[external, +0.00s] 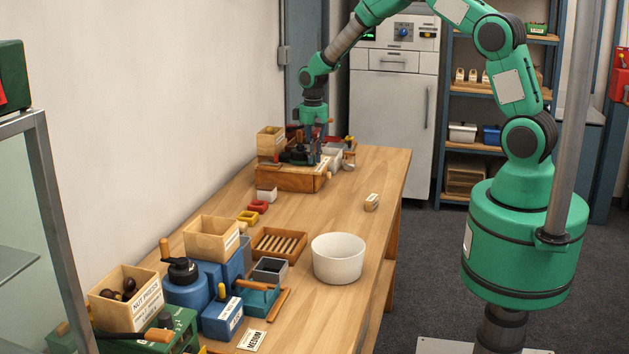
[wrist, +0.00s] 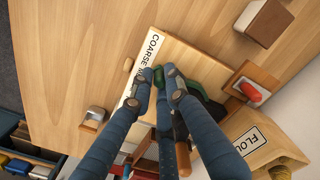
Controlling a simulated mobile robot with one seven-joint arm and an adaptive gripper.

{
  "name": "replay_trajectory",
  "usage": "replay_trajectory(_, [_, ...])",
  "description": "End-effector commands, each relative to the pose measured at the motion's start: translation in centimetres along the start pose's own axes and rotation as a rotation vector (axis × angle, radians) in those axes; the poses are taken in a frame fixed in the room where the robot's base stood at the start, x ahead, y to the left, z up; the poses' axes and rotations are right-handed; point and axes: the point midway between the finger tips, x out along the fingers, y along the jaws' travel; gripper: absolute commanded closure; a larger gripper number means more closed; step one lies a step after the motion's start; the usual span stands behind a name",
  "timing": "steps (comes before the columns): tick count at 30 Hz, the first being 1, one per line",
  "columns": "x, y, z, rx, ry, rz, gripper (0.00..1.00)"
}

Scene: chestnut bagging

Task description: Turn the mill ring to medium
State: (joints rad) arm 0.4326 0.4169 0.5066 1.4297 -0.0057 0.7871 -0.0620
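The mill, a wooden box (external: 290,178) with dark parts on top, stands at the far end of the bench. My gripper (external: 311,160) points down over its top. In the wrist view the mill's pale top (wrist: 190,62) carries a white scale strip (wrist: 146,62) reading COARSE; its other words are hidden by a finger. My gripper (wrist: 159,80) has its fingertips close together over the mill, with a small green piece (wrist: 158,77) between them. I cannot tell whether they touch it. A green-black curved part (wrist: 210,104) shows beside the right finger. The ring's setting is hidden.
A FLOUR box (wrist: 250,145) and a red-topped wooden piece (wrist: 250,92) stand close to the mill. A white bowl (external: 338,258), slatted tray (external: 279,243), blue machine (external: 187,288) and MEDIUM card (external: 252,341) are nearer. The bench's right middle is mostly clear.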

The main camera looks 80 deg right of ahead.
Motion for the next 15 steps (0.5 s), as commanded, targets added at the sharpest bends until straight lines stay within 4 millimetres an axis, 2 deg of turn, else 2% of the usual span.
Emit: replay_trajectory(15, [-0.05, 0.21, -0.02, -0.028, 0.001, 0.0, 1.0])
